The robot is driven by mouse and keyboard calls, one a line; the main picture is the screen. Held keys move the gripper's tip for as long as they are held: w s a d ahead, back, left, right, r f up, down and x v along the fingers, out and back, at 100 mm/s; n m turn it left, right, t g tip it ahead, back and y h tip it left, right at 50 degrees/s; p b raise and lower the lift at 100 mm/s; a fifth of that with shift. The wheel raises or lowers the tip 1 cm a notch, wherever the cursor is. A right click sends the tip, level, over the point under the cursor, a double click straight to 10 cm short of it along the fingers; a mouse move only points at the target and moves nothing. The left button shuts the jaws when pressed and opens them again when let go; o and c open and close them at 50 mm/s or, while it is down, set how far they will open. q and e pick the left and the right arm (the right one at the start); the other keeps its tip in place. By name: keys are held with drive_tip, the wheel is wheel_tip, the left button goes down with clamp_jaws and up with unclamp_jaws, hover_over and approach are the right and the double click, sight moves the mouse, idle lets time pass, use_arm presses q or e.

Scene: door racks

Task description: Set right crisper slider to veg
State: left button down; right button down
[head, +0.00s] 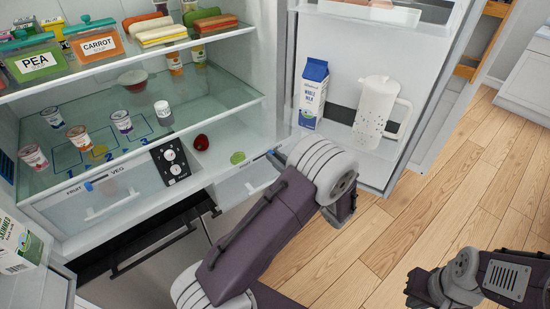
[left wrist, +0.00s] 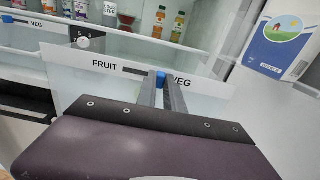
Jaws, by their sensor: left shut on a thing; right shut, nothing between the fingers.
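The right crisper drawer (head: 240,184) is at the bottom right of the fridge, its front partly hidden by my left wrist in the head view. In the left wrist view its front carries the labels FRUIT on the left and VEG on the right, with a dark slot (left wrist: 135,70) between them. The blue slider knob (left wrist: 160,77) is at the VEG side of the slot. My left gripper (left wrist: 162,86) is shut on this knob, and one finger partly covers the VEG label. My right gripper (head: 420,286) is shut and empty at the lower right, over the floor.
The left crisper drawer (head: 110,200) has its own blue slider near FRUIT. A dial panel (head: 171,163) stands between the drawers. The open fridge door holds a milk carton (head: 312,92) and a white pitcher (head: 376,112). Open wooden floor (head: 440,190) lies to the right.

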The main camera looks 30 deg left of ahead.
use_arm(q)
drive_tip(key=c, duration=1.7)
unclamp_jaws()
drive_tip(key=shift+r, duration=0.15)
drive_tip(key=shift+o, duration=1.3)
drive_tip(key=shift+w, duration=0.1)
drive_tip(key=shift+w+d+f, duration=0.2)
drive_tip(key=shift+w+d, duration=0.05)
drive_tip(key=shift+w, duration=0.05)
drive_tip(key=shift+s+d, duration=0.15)
drive_tip(key=shift+s, duration=0.15)
drive_tip(key=b+v, duration=0.1)
drive_tip(key=v, duration=0.7)
drive_tip(key=shift+d, duration=0.3)
